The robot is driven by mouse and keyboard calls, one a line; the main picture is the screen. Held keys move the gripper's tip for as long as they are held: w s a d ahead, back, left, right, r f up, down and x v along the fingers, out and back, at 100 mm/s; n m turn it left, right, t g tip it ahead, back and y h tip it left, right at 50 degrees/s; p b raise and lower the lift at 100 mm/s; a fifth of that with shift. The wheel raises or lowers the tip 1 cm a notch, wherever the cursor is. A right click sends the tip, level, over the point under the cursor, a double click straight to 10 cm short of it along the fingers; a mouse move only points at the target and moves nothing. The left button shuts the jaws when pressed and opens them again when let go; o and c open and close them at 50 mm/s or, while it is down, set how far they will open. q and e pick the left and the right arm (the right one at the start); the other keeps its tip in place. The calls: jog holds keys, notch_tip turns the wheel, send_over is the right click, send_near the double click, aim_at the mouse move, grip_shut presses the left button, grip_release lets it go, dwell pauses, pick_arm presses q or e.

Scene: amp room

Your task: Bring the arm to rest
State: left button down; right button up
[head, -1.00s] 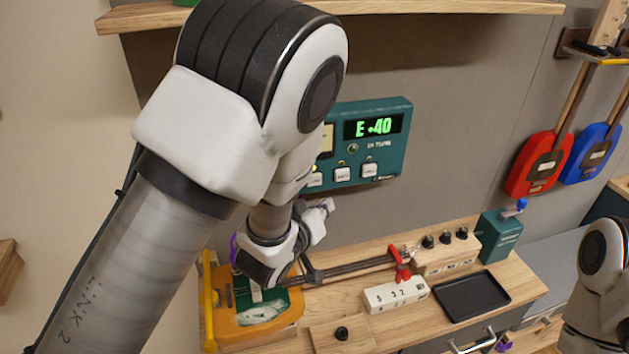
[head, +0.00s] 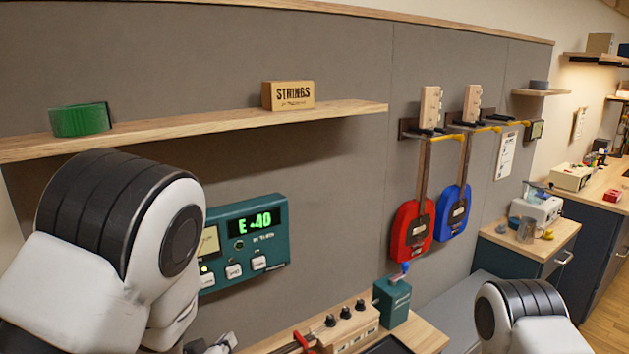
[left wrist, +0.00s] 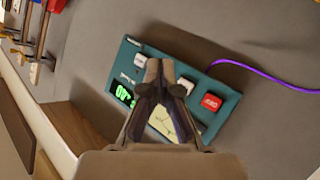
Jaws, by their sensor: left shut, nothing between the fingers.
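My left gripper (left wrist: 160,75) shows in the left wrist view with its dark fingers together and nothing between them. The teal tuner box (left wrist: 228,103) lies behind the fingers in that view, with a red button and a purple cable. In the head view my left arm fills the lower left, and its fingers are not clearly seen at the bottom edge. The tuner box (head: 262,262) on the wall there reads "E" and 40 in green. Of my right arm only a white and black link shows at the lower right; its gripper is out of view.
A wall shelf (head: 345,112) holds a green roll (head: 80,120) and a strings box (head: 288,95). A red guitar (head: 408,235) and a blue guitar (head: 453,213) hang on the wall. The workbench (head: 425,338) carries a teal box with a crank (head: 392,300) and a knob block (head: 345,325).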

pick_arm(q)
jog(key=a+f+g, duration=0.3)
jog(key=a+f, duration=0.1)
jog(key=f, duration=0.5)
jog(key=s+a+f+g, duration=0.1)
jog(key=s+f, duration=0.3)
jog(key=s, duration=0.1)
jog(key=s+a+f+m+g+y, duration=0.1)
jog(key=s+f+g, duration=0.1)
jog(key=s+f, duration=0.2)
jog(key=s+f+g, duration=0.2)
jog(key=s+f, duration=0.2)
jog(key=s, duration=0.1)
jog(key=shift+s+a+f+y, duration=0.25)
jog(key=shift+s+a+y, duration=0.05)
jog(key=shift+s+a, duration=0.1)
jog(key=s+a+f+m+g+b, duration=0.2)
jog(key=s+f+g+b, duration=0.3)
jog(key=s+f, duration=0.9)
jog(key=shift+s+a+b, duration=0.2)
jog(key=shift+s+b, duration=0.1)
jog(key=shift+b, duration=0.65)
pick_arm(e)
notch_tip(320, 180, down, 7)
jog(key=w, duration=0.1)
jog(key=shift+a, duration=0.35)
